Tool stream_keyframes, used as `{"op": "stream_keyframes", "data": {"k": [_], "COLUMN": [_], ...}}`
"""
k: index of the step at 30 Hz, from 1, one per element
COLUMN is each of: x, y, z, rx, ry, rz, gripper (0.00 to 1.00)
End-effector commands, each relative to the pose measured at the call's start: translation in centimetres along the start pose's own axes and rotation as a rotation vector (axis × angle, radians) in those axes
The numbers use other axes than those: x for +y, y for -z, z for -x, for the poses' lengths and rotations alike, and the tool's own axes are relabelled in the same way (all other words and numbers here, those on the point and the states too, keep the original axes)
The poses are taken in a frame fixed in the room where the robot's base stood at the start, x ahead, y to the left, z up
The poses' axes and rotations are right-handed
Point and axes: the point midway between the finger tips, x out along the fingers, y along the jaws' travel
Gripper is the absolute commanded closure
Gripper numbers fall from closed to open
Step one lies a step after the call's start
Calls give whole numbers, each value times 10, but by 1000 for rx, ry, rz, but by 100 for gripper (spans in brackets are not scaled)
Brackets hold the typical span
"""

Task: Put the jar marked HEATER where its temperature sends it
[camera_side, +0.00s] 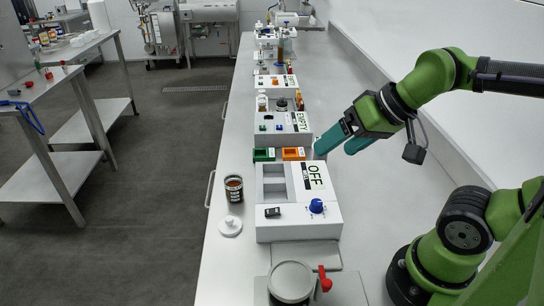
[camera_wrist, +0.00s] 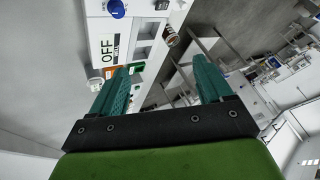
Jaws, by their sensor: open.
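A jar with red-brown contents and a dark label (camera_side: 233,188) stands upright on the bench, left of the nearest white unit. Its label is too small to read, so I cannot tell whether it says HEATER. It also shows in the wrist view (camera_wrist: 171,36). My gripper (camera_side: 335,148) is open and empty, above the bench's right side beyond that unit, well away from the jar. It also shows in the wrist view (camera_wrist: 162,66).
A white knobbed lid (camera_side: 230,226) lies in front of the jar. A green tray (camera_side: 263,154) and an orange tray (camera_side: 293,154) sit behind the unit. Another unit marked EMPTY (camera_side: 283,125) stands farther back. A round grey-topped item (camera_side: 291,281) is in front.

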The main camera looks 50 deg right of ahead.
Motion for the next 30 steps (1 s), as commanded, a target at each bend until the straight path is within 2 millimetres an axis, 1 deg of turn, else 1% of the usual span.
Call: {"op": "stream_keyframes", "data": {"k": [11, 13, 15, 16, 17, 20, 23, 26, 29, 30], "x": [-1, 0, 0, -1, -3, -14, -28, -42, -56, -60], "y": [0, -2, -4, -2, 1, 21, 45, 68, 89, 97], "z": [0, -4, -13, -17, -21, -36, -56, -81, -109, -121], "rx": [-1, -18, -56, -73, -88, -152, -226, -302, -377, -407], "ry": [1, -4, -15, -20, -26, -52, -80, -106, -129, -136], "rz": [2, 4, 4, 6, 10, 41, 108, 192, 287, 326], "gripper": [21, 21, 21, 21, 21, 21, 21, 21, 21, 21]}}
